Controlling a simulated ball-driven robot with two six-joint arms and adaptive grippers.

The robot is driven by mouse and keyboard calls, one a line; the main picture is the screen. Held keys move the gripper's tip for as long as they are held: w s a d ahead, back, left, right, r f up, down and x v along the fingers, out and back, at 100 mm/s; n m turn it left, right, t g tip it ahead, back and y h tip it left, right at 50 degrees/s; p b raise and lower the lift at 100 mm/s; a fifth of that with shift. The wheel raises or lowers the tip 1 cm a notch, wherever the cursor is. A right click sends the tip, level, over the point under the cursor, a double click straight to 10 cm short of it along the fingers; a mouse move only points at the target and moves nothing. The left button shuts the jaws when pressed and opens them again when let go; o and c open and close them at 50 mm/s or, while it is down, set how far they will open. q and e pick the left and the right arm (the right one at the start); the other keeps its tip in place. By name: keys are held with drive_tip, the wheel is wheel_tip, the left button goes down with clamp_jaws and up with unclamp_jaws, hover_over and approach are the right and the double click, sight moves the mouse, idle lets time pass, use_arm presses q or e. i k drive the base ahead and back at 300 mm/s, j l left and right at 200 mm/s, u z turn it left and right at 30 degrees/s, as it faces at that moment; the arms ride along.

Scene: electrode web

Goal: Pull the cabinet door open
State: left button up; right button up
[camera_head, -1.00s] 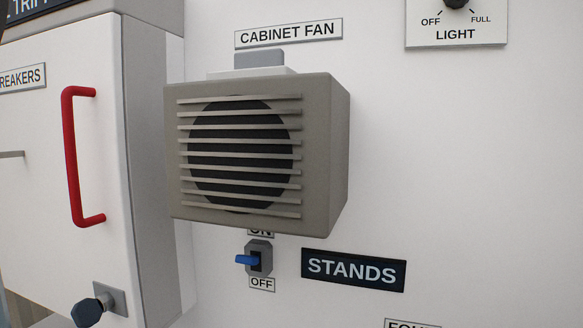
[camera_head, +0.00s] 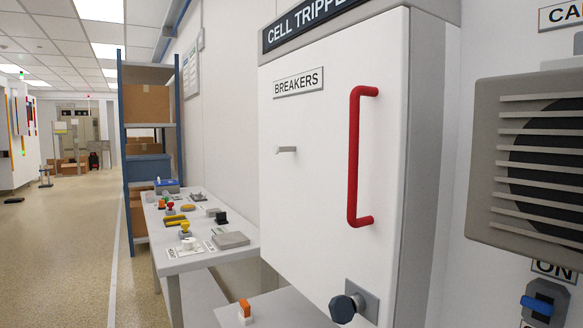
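The white cabinet door (camera_head: 300,180) stands in the middle right of the head view, marked BREAKERS, and looks shut. A red vertical bar handle (camera_head: 354,160) is fixed near its right edge. A dark round knob (camera_head: 344,308) on a grey plate sits at the door's lower right. A small grey peg (camera_head: 285,149) sticks out left of the handle. Neither of my grippers shows in this view.
A grey louvred fan box (camera_head: 490,165) juts out right of the cabinet. A table (camera_head: 215,260) with several small controls stands left of it. A shelf rack (camera_head: 122,170) with boxes is behind.

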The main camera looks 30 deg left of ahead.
sight(333, 109)
drive_tip(key=u, duration=0.8)
